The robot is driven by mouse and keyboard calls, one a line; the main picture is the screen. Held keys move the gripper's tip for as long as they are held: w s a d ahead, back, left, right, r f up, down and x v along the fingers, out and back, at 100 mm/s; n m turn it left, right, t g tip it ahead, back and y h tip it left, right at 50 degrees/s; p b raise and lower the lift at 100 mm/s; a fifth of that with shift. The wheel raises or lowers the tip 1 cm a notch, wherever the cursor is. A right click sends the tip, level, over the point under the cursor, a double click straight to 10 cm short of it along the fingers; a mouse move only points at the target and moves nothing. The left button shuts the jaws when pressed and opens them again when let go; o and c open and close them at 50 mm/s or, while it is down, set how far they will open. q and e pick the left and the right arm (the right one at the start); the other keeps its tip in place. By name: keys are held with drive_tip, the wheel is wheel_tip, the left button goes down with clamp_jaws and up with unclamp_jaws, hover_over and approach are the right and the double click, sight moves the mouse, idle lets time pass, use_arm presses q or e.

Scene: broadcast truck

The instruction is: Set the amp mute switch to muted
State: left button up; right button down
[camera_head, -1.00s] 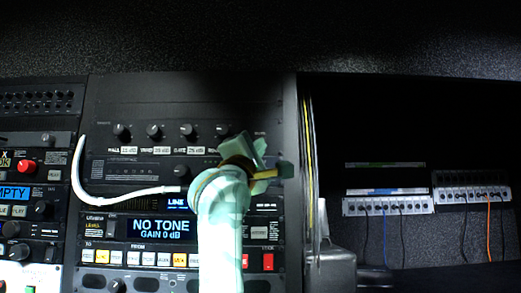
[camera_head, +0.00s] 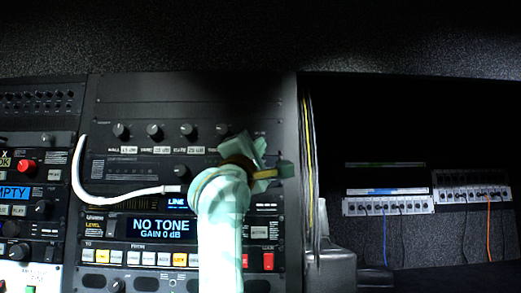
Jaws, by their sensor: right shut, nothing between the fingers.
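The dark amp panel (camera_head: 200,108) is at the top of the rack, with a row of black knobs and small white labels too small to read surely. My right gripper (camera_head: 268,158) is shut and empty in front of the right end of this panel, close to its right edge. Whether it touches the panel I cannot tell. The mute switch is not distinguishable; the gripper and forearm cover that part of the panel. My left gripper is not in view.
Below is a unit with a display (camera_head: 160,228) reading NO TONE, GAIN 0 dB, above lit buttons. A white cable (camera_head: 110,196) loops across the rack's left side. Patch panels (camera_head: 388,206) with cables hang at the right. A grey case (camera_head: 335,255) stands beside the rack.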

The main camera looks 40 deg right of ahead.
drive_tip(key=shift+w+d, duration=0.1)
idle(0.7)
drive_tip(key=shift+w+d, duration=0.2)
drive_tip(key=shift+w+d, duration=0.15)
drive_tip(key=shift+w, duration=0.1)
idle(0.9)
drive_tip(key=shift+s+a, duration=0.5)
drive_tip(key=shift+s, duration=0.1)
drive_tip(key=shift+s, duration=0.1)
drive_tip(key=shift+s+a+r+b, duration=0.2)
drive_tip(key=shift+s+a+b, duration=0.15)
drive_tip(key=shift+s+a, duration=0.5)
drive_tip(key=shift+s+a+r+b, duration=0.15)
drive_tip(key=shift+s+a+b, duration=0.2)
drive_tip(key=shift+s+a, duration=0.5)
drive_tip(key=shift+d, duration=0.15)
